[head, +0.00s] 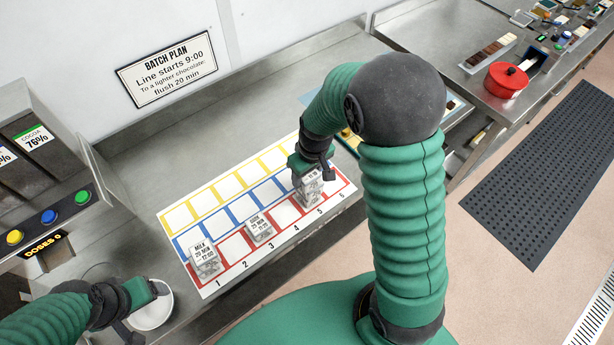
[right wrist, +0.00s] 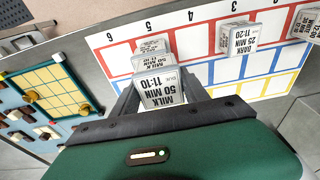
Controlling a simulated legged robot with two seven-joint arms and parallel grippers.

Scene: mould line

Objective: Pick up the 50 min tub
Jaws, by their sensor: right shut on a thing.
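The 50 min tub (right wrist: 160,92), a small clear box with a white label reading MILK 50 MIN 11:10, is between the jaws of my right gripper (right wrist: 160,104), which is shut on it. In the head view my right gripper (head: 314,164) is above the right part of the card, with the tub (head: 311,177) below it. Other labelled tubs (right wrist: 151,61) show just behind the held one in the right wrist view; whether it touches them I cannot tell. My left gripper (head: 138,305) is over a white bowl at lower left; its jaw opening is unclear.
The card (head: 208,285) has yellow, blue and red squares numbered along the front. A DARK 25 MIN tub (head: 260,228) and another tub (head: 204,258) stand in the red row. A dosing machine (head: 40,150) is left; a red pot (head: 506,80) is far right.

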